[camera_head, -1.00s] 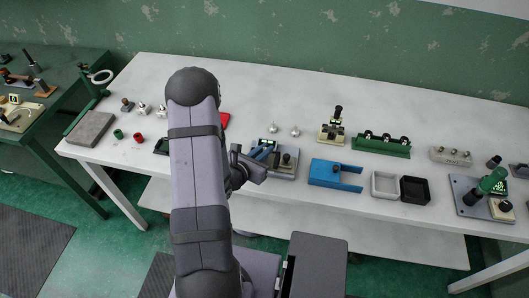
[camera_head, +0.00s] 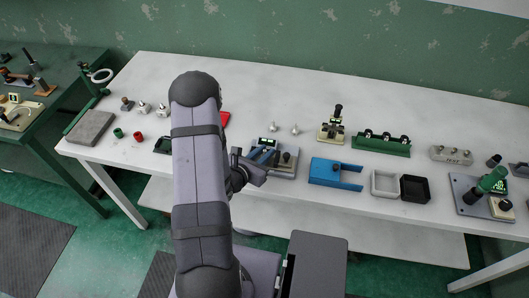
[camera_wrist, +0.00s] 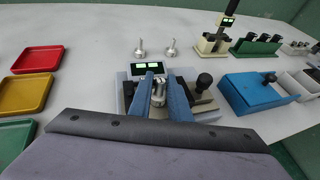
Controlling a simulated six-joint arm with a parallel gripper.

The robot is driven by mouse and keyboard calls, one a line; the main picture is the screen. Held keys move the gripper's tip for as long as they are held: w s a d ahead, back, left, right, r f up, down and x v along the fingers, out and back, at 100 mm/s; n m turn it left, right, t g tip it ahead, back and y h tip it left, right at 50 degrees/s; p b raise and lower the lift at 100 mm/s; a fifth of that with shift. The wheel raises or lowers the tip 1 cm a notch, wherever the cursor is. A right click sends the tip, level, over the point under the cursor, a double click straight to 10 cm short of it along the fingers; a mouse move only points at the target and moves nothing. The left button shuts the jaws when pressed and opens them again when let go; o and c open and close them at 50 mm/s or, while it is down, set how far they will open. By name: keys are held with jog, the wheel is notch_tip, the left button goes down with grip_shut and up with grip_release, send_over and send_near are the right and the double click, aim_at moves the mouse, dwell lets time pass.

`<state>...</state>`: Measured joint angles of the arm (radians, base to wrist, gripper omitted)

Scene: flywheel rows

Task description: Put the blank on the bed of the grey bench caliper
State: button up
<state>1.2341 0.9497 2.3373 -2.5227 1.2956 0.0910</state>
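The grey bench caliper (camera_head: 285,171) stands near the front edge of the white bench, with a lit display at its back and a dark knob on its right. It also shows in the wrist view (camera_wrist: 204,105). My gripper (camera_wrist: 162,80) has its two blue fingers pointing down over the caliper's bed. The silver blank (camera_wrist: 158,91) is between the fingers, which look shut on it. The fingers hide much of the bed, so I cannot tell whether the blank touches it. In the head view my gripper (camera_head: 262,159) overlaps the caliper's left part.
Two silver pieces (camera_head: 295,129) stand behind the caliper. A blue fixture (camera_head: 328,172) is to its right, then white (camera_head: 384,184) and black (camera_head: 415,189) trays. Red (camera_wrist: 38,59), yellow (camera_wrist: 25,94) and green (camera_wrist: 15,137) trays lie on the left. Bare bench lies behind.

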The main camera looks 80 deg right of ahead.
jog(key=shift+r, duration=0.1)
jog(key=shift+r, duration=0.15)
jog(key=shift+w+a, duration=0.2)
jog(key=shift+a, duration=0.1)
jog(key=v, duration=0.5)
jog(key=shift+a+r, duration=0.25)
jog(key=shift+w+a+r, duration=0.15)
jog(key=shift+a, duration=0.4)
jog(key=shift+r, duration=0.1)
